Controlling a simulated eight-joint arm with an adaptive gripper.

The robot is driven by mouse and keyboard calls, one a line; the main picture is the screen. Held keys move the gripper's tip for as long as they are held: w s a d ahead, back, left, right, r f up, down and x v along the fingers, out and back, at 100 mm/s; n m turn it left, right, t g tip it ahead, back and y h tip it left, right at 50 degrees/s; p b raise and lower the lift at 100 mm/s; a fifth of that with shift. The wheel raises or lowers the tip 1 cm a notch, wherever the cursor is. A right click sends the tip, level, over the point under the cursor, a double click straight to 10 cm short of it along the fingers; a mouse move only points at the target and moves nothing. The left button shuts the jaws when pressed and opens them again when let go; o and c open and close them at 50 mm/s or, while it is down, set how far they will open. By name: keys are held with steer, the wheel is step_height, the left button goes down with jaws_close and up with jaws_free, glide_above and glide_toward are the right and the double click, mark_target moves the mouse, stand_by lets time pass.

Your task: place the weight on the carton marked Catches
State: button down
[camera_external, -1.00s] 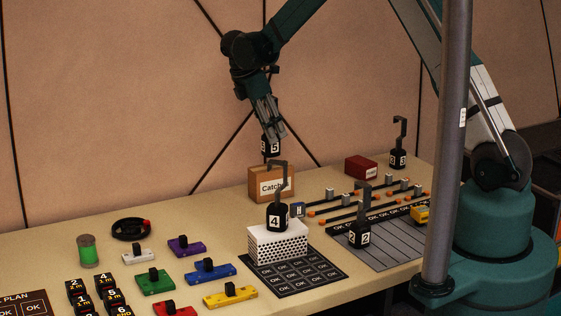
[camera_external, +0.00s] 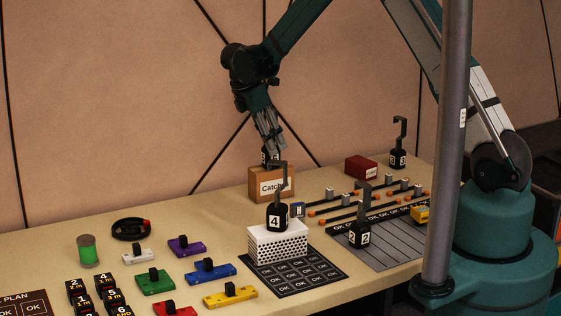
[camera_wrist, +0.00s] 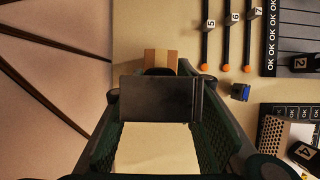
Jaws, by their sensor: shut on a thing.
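The brown carton (camera_external: 271,185) stands at the back of the table; its lettering reads "Catch", the rest hidden by a black hook in front. It also shows in the wrist view (camera_wrist: 160,56). My gripper (camera_external: 273,143) points down above it, shut on a black weight (camera_external: 266,157) with a white label. The weight is at the carton's top edge; I cannot tell whether it touches. In the wrist view the weight's dark grey upper part (camera_wrist: 160,98) fills the space between my fingers (camera_wrist: 158,125) and hides part of the carton.
A weight marked 4 (camera_external: 277,217) stands on a white perforated box (camera_external: 279,245) in front of the carton. A weight marked 2 (camera_external: 359,234) and another hooked weight (camera_external: 398,159) stand to the right. A dark red box (camera_external: 361,167) and slider rails (camera_external: 345,205) lie right of the carton.

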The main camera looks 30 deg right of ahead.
steer(key=shift+f, duration=0.1)
steer(key=c, duration=1.8)
jaws_free()
steer(key=v, duration=1.2)
